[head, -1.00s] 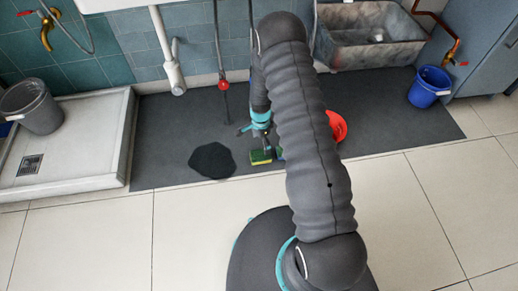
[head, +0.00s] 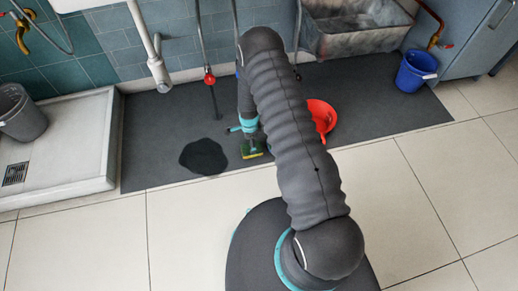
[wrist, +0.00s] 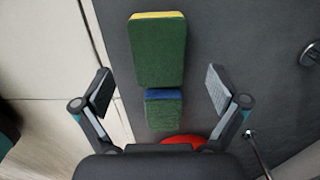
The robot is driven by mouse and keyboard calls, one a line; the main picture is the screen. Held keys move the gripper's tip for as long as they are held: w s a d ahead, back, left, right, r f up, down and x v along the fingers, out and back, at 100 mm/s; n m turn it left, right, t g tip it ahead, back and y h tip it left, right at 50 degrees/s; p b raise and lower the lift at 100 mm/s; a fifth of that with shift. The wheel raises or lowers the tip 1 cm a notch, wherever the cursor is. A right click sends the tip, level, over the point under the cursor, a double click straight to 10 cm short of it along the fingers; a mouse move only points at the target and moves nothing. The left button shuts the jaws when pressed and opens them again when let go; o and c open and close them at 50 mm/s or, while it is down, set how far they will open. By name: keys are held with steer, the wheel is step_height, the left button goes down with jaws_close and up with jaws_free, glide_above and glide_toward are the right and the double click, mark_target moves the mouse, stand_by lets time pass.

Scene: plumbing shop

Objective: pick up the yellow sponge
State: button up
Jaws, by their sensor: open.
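The yellow sponge (head: 252,153) lies on the dark mat, just below my gripper (head: 249,138) in the head view. In the wrist view the yellow sponge (wrist: 159,52) shows its green scouring face with a yellow edge at the far end. A smaller sponge with a green face and a blue edge (wrist: 163,112) lies right beside its near end. My gripper (wrist: 160,92) is open and empty. Its fingers stand to either side, with clear gaps, roughly level with the sponges' meeting ends. My arm hides the blue-edged sponge in the head view.
A red plastic piece (head: 322,114) lies right of the gripper, partly behind my arm. A black patch (head: 203,157) is left of the sponge on the dark mat (head: 155,135). A red-knobbed hose (head: 209,78) hangs behind. A blue bucket (head: 416,72) stands right.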

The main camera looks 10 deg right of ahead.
steer(key=shift+s+d+f, duration=0.1)
steer(key=shift+d+f, duration=0.05)
steer(key=shift+f, duration=1.2)
steer(key=shift+d+f, duration=0.1)
steer(key=shift+f, duration=1.2)
steer(key=c, duration=0.8)
